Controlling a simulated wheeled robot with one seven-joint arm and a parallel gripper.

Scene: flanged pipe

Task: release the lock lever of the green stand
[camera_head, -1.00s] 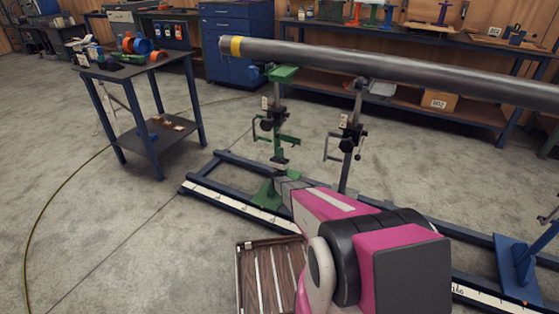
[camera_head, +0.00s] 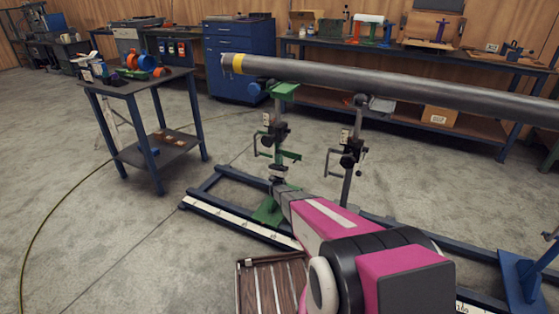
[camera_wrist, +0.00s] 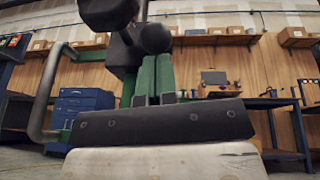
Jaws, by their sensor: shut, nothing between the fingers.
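The green stand (camera_head: 284,95) stands on a blue base frame, upright, under the left end of a long grey pipe (camera_head: 380,82). Its black clamp (camera_head: 274,132) sits mid-post, with a bent crank handle at its left. My gripper (camera_head: 277,174) is low on the stand's near side, below the clamp, shut and empty. In the wrist view its short dark fingertips (camera_wrist: 154,99) stand in front of the green post (camera_wrist: 153,76). Black rounded clamp parts (camera_wrist: 150,36) are above them, apart from the fingers. I cannot tell which black part is the lock lever.
A second, grey stand (camera_head: 350,150) with a similar clamp is just right. The blue base frame (camera_head: 206,206) runs under both. A small blue table (camera_head: 140,90) is at left, with open floor between.

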